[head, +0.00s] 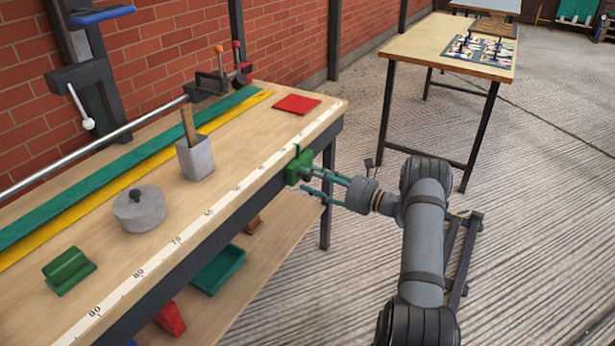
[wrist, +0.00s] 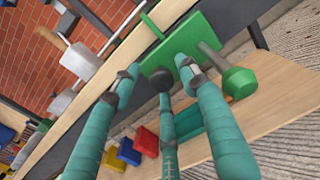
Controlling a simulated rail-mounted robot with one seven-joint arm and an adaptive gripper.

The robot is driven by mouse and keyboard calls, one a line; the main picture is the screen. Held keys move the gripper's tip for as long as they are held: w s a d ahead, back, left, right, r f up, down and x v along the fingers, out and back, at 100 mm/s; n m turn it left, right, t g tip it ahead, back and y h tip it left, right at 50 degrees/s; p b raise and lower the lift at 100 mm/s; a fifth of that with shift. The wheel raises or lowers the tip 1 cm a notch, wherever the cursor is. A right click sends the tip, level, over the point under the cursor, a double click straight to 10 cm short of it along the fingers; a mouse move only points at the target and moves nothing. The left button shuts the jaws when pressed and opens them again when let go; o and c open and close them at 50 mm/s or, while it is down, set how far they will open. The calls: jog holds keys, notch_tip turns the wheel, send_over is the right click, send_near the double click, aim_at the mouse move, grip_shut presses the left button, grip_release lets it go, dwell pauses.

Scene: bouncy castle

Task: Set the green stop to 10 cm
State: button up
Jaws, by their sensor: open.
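The green stop (head: 299,167) sits on the front edge of the workbench, across the white scale strip (head: 222,204). The numbers I can read on the strip, such as 70, 80 and 90, rise toward the near left; the mark at the stop is too small to read. The wrist view shows the stop's green plate (wrist: 190,42) and a round green knob (wrist: 239,82) on a stem. My gripper (head: 316,183) has teal fingers, open, just in front of the stop. In the wrist view the gripper (wrist: 160,75) spreads around the plate's lower part; I cannot tell whether they touch.
On the workbench stand a grey lidded pot (head: 140,210), a grey holder (head: 195,158), a green block (head: 68,270) and a red square (head: 297,104). A lower shelf holds a green tray (head: 219,270). A second table (head: 425,45) stands behind.

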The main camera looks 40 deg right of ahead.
jog(key=shift+x, duration=0.9)
jog(key=shift+c, duration=1.4)
jog(key=c, duration=0.8)
jog(key=shift+d+r, duration=0.1)
jog(key=shift+r, duration=0.05)
grip_shut()
